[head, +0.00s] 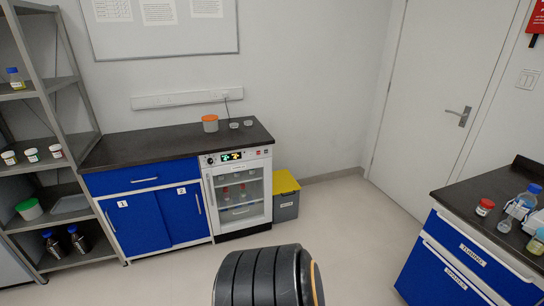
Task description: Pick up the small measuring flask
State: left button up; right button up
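No vessel in the head view can be told for sure as the small measuring flask. A clear blue-capped bottle (524,200) stands on the right counter, with a small clear glass vessel (504,226) just in front of it; both are too small to identify. A blue-capped bottle with yellow liquid (15,79) stands on the left shelf rack. Small red-topped vessels (242,190) show behind the glass door of the white cabinet. Neither of my grippers is in view.
The right counter (463,195) also holds a red-lidded jar (485,207). The dark back counter (150,147) carries an orange-lidded tub (210,123) and small dishes. A yellow-lidded grey bin (285,204) stands beside the white cabinet (237,158). The floor between the counters is clear.

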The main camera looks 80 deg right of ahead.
aim_at(504, 226)
jog(key=z, duration=4.6)
jog(key=i+j+z, duration=0.2)
jog(key=i+j, duration=0.15)
jog(key=j, duration=0.25)
jog(key=i+j+z, duration=0.1)
jog(key=j, duration=0.25)
jog(key=i, duration=0.05)
